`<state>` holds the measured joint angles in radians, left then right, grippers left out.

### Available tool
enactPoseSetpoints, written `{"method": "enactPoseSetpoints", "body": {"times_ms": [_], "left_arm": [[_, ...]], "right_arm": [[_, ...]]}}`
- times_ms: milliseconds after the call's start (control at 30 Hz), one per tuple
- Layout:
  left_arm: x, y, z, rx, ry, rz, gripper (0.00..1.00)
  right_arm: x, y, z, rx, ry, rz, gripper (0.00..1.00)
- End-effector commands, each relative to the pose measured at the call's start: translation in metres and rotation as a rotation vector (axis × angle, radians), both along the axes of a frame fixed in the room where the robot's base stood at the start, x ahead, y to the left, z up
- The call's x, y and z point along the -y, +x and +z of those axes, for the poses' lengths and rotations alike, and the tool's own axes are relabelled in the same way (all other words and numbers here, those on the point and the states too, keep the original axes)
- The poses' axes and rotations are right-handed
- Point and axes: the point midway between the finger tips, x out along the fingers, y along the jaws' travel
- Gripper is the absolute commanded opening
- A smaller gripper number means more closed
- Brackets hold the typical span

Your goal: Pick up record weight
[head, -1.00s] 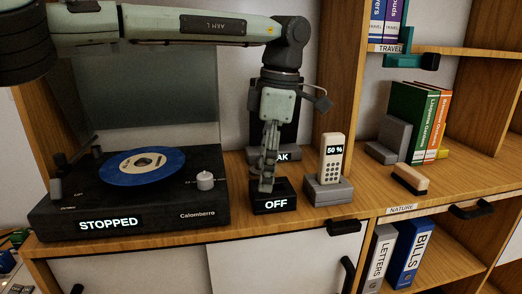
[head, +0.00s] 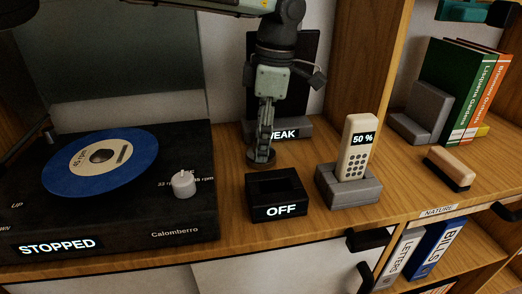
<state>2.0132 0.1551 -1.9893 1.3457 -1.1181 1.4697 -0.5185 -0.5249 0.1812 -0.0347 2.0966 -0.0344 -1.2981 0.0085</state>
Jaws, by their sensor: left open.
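A dark round puck (head: 261,160), which looks like the record weight, shows right at the fingertips of my left gripper (head: 263,146). The fingers point down and hide its upper part. I cannot tell whether they touch it or whether it rests on the shelf. The left gripper is open, just behind a black box labelled OFF (head: 281,211), whose hollow top looks empty. On the left, a turntable labelled STOPPED (head: 130,246) carries a blue record (head: 68,172) with a tan label and a dark centre. My right gripper is not in view.
A cordless phone reading 50 % (head: 355,150) stands in a grey cradle (head: 347,192) right of the box. A dark device labelled WEAK (head: 289,130) stands behind the gripper. A wooden brush (head: 450,166) and green and orange books (head: 470,85) are further right. Shelf space between cradle and brush is clear.

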Motion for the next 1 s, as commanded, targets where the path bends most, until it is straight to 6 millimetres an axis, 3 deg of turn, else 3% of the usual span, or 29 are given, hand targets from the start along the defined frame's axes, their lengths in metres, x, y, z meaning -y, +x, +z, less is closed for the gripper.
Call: {"method": "enactPoseSetpoints", "body": {"times_ms": [133,400,767,1000], "left_arm": [[-0.002,0.000,-0.016,0.000,0.000,0.000,0.65],[-0.002,0.000,-0.019,0.001,0.000,0.000,0.64],[-0.002,0.000,-0.018,0.001,0.000,0.000,0.19],[-0.002,0.001,-0.017,0.002,-0.001,0.000,0.18]], "right_arm": [[-0.002,-0.001,-0.007,-0.011,0.007,-0.005,0.59],[-0.004,0.001,-0.007,-0.005,0.010,-0.004,0.59],[-0.001,0.003,-0.004,-0.001,0.002,0.000,0.59],[0.002,0.003,-0.004,-0.001,-0.003,0.004,0.59]]}}
